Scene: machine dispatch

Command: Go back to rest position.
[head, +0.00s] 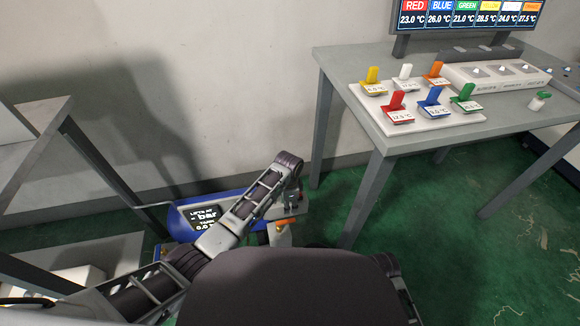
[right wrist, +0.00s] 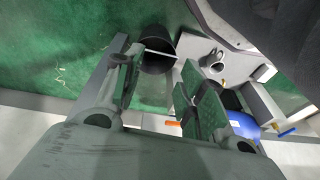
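My left arm reaches in from the lower left of the head view. Its left gripper (head: 290,203) points down in front of a blue machine (head: 180,222) and is small and partly hidden, so its finger opening is unclear. My right gripper (right wrist: 160,88) shows in the right wrist view with its two fingers apart and nothing seen between them. In the head view the right gripper is not visible. The blue machine has a dark display with white text and an orange part (head: 286,222) close to the left gripper.
A grey table (head: 345,62) at the right holds a white board (head: 440,123) with several coloured, labelled pieces. A monitor (head: 465,14) is behind. A grey frame table (head: 40,135) is at the left. Green floor is clear at the lower right.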

